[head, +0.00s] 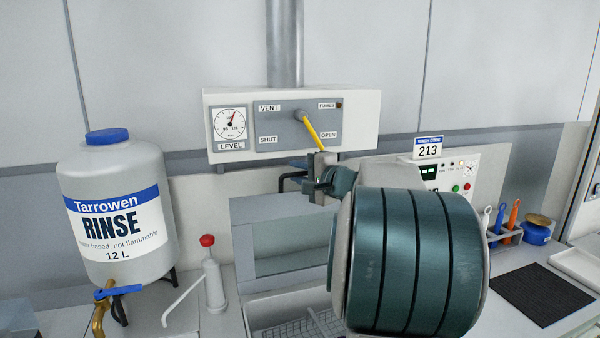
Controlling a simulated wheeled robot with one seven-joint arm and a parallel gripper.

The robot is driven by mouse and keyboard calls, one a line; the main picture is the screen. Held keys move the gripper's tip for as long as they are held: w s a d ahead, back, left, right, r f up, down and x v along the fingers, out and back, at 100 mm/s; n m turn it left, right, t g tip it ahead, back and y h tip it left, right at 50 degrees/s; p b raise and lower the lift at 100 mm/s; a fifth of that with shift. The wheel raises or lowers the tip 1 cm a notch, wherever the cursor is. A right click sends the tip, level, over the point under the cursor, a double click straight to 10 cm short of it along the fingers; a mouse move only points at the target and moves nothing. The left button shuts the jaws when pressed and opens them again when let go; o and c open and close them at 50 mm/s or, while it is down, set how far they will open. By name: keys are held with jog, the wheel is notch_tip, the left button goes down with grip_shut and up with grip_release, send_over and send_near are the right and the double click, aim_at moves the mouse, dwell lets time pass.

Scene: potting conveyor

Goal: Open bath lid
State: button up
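The bath lid (262,208) appears as a grey-framed panel with a pale window, standing roughly upright at the back of the bath (257,312). A wire basket (300,327) shows in the bath below it. A dark, bent bar (287,182), which looks like the lid's handle, is at the panel's top. My gripper (319,172) is at the right end of this bar, just below the vent panel. My own wrist and arm hide the right side of the lid and bath. I cannot tell whether the fingers are closed on the bar.
A yellow vent lever (312,130) points down-right toward OPEN, its tip close above my gripper. A rinse container (115,215) and a red-topped pump (213,280) stand left. A control box (460,172), tool holder (505,236) and black mat (540,294) are right.

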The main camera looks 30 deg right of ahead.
grip_shut()
jog(key=shift+s+f+b, duration=0.1)
jog(key=shift+f+b, duration=0.05)
jog(key=shift+b, duration=0.2)
jog(key=shift+s+a+f+b, duration=0.15)
jog(key=shift+s+b, duration=0.25)
jog(key=shift+b, duration=0.7)
jog(key=shift+n+t, duration=0.3)
jog(key=shift+t, duration=0.6)
jog(key=s+b, duration=0.2)
jog(key=b, duration=0.2)
jog(key=s+a+b, duration=0.1)
jog(key=s+b, duration=0.1)
jog(key=b, duration=0.2)
jog(key=shift+s, duration=0.2)
